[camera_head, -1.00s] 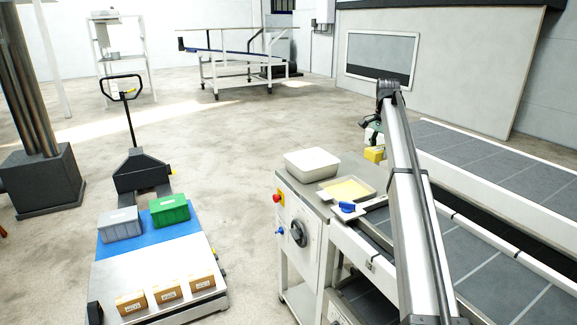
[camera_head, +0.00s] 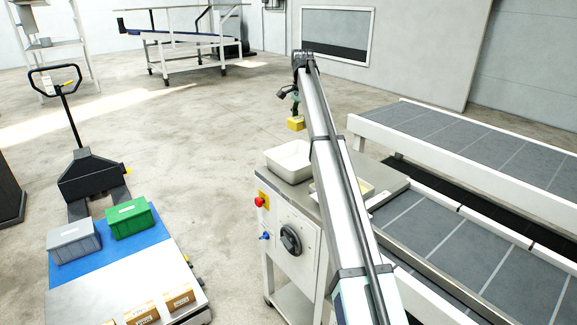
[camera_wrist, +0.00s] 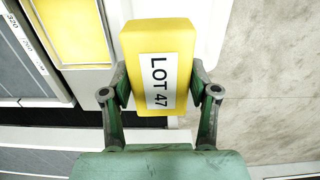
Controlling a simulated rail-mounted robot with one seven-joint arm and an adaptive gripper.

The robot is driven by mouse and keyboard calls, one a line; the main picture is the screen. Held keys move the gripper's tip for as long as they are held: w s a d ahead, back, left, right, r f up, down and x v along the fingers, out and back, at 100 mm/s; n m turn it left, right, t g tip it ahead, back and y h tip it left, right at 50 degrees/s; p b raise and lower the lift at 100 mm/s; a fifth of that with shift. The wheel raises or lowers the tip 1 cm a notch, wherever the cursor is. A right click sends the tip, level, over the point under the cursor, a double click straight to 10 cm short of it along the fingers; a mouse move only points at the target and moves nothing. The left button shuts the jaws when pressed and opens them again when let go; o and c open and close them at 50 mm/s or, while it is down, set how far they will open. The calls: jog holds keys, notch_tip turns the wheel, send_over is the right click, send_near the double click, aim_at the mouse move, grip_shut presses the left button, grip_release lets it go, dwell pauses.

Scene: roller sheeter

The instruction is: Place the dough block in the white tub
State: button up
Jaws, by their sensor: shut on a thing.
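The yellow dough block (camera_head: 296,124) hangs in my gripper (camera_head: 295,114). In the wrist view the block (camera_wrist: 160,45) carries a white label reading LOT 47, and both fingers of my gripper (camera_wrist: 158,78) press its sides. The white tub (camera_head: 288,167) stands on the near end of the sheeter. In the head view the block appears just above the tub's far rim, apart from it. I cannot tell from this view whether it is directly over the opening. My arm hides part of the area right of the tub.
A shallow tray with yellow contents (camera_wrist: 72,30) lies beside the block in the wrist view; my arm mostly hides it in the head view. A red button (camera_head: 260,201) is on the sheeter's front. A cart with green (camera_head: 129,219) and grey (camera_head: 74,242) bins stands left.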

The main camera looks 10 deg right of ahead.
notch_tip(320, 180, down, 15)
jog(key=shift+s+d+r+b, duration=0.1)
jog(key=shift+s+r+b, duration=0.05)
jog(key=shift+b, duration=1.05)
jog(key=shift+f+p, duration=0.45)
jog(key=shift+f, duration=1.95)
jog(key=o, duration=1.1)
jog(key=shift+f, duration=0.15)
notch_tip(320, 180, up, 12)
jog(key=shift+r+b, duration=0.2)
jog(key=shift+b, duration=1.05)
